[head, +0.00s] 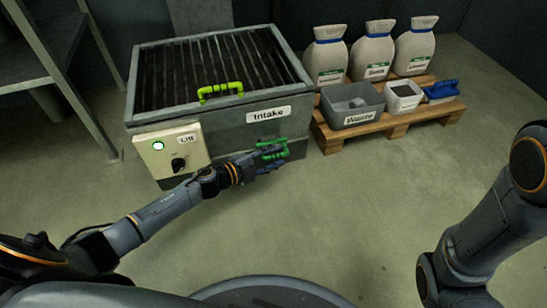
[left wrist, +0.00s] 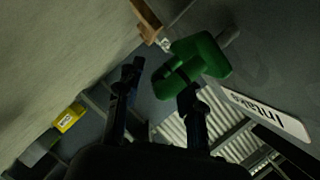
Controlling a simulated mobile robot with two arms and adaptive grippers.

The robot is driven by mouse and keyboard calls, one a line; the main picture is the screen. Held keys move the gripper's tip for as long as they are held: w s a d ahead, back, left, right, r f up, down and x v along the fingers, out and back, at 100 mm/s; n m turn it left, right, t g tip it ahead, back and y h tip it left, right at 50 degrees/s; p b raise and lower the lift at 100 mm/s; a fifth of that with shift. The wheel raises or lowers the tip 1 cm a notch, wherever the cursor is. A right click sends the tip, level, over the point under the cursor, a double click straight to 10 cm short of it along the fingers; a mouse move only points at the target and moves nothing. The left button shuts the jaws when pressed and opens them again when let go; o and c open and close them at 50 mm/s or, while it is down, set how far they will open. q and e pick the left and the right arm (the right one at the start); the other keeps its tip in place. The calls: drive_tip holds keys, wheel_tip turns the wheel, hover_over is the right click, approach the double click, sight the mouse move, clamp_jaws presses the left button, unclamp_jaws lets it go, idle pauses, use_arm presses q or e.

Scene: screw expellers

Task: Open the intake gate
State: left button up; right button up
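The intake (head: 225,122) is a grey box with a dark barred top and an "Intake" label (head: 269,114) on its front. A green handle (head: 273,143) sits low on the front face, below the label. In the left wrist view the green handle (left wrist: 205,55) is just ahead of my fingers, and its near end overlaps the right finger. My left gripper (left wrist: 162,80) is open, with a clear gap between its fingers. In the head view my left gripper (head: 265,163) is at the handle; contact cannot be told. My right gripper is out of view.
A yellow-green handle (head: 220,91) is on the barred top. A control box (head: 171,150) with a green light and black knob is on the front left. A pallet (head: 390,123) at right carries sacks, a grey waste bin (head: 351,103) and a white bin (head: 403,97). Floor in front is clear.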

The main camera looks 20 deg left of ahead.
use_arm(q)
clamp_jaws()
drive_tip(key=s, duration=0.1)
drive_tip(key=s+d+p, duration=0.2)
drive_tip(key=shift+s+d, duration=0.25)
drive_tip(key=shift+s, duration=0.15)
unclamp_jaws()
